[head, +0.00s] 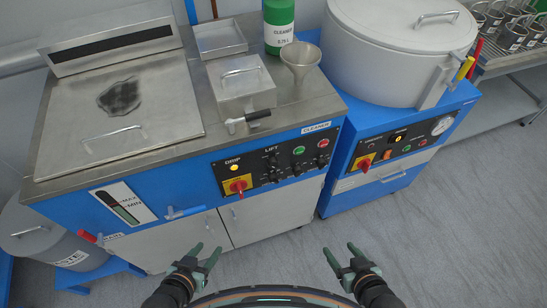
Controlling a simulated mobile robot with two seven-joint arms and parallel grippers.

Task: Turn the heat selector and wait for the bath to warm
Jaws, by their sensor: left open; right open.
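The cleaner bath (185,60) is a steel-topped blue cabinet at the left and middle of the head view, with a closed lid (120,130) over its tank. Its black control panel (262,165) has small black knobs (274,160), green and red buttons, a lit yellow lamp (234,168) under "DRIP", and a red-and-yellow rotary switch (238,186). I cannot read which knob is the heat selector. My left gripper (205,252) is open and empty, below the cabinet doors in the picture. My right gripper (341,250) is open and empty over the floor. Neither touches the panel.
A second blue machine (400,140) with a large round lidded drum (395,45) stands at the right. A funnel (300,62), steel box (245,92) and green cleaner bottle (279,22) sit on the bath top. A waste drum (45,240) is at lower left. Grey floor (450,230) is clear.

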